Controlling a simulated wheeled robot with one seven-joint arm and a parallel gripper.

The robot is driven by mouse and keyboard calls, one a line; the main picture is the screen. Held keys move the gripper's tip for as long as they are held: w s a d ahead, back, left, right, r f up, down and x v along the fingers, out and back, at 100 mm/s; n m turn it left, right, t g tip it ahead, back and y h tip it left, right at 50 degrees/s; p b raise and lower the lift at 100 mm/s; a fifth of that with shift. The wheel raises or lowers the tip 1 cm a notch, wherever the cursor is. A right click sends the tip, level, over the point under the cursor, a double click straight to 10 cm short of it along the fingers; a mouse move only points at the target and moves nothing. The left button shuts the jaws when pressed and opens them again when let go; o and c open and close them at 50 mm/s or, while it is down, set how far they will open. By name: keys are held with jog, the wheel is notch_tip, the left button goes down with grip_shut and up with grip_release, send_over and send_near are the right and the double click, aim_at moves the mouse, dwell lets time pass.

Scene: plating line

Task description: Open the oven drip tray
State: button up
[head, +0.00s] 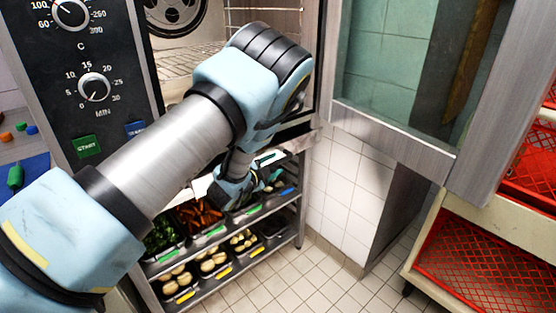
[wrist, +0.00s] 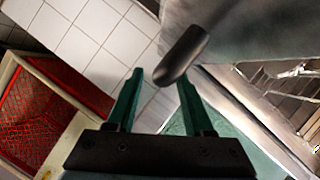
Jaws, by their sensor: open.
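A dark rounded handle (wrist: 183,56) stands out from a grey metal front (wrist: 235,30) in the wrist view; it looks like the drip tray's, though I cannot be certain. My gripper (wrist: 159,76) has two green fingers, spread apart and empty. The handle's near end shows at their tips, overlapping the gap; I cannot tell whether it touches either finger. In the head view the oven (head: 76,75) stands at the left.
The oven door (head: 390,130) stands open at the right. Wire racks (head: 200,55) show inside the oven. Below it, a shelf holds several food pans (head: 180,285). A trolley with red crates (head: 480,260) stands at the far right. The tiled floor (head: 320,280) between is clear.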

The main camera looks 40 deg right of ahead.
jog(key=shift+x, duration=1.6)
grip_shut()
